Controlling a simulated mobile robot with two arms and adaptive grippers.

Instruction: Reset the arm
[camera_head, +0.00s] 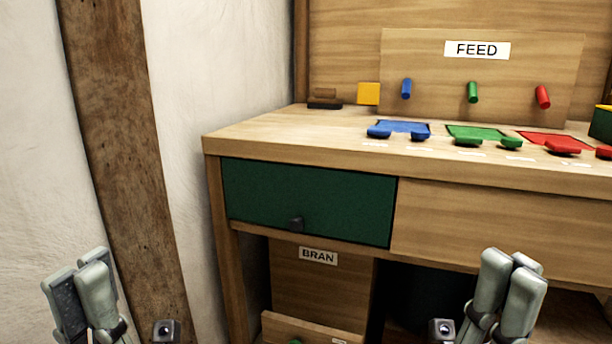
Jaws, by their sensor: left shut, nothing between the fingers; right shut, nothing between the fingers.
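My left gripper (84,272) is at the lower left, in front of the white wall and left of the wooden desk (265,139). Its fingers point up and are shut with nothing between them. My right gripper (511,262) is at the lower right, in front of the lower part of the desk. Its fingers also point up and are shut and empty. Both grippers are apart from the desk. The rest of both arms is below the picture.
The desk has a closed green drawer (340,203) with a dark knob. A BRAN panel (330,290) is below. Blue (406,88), green (473,92) and red (542,97) pegs project from the FEED board (425,50). Coloured pieces lie on the desktop. A timber post (125,130) stands left.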

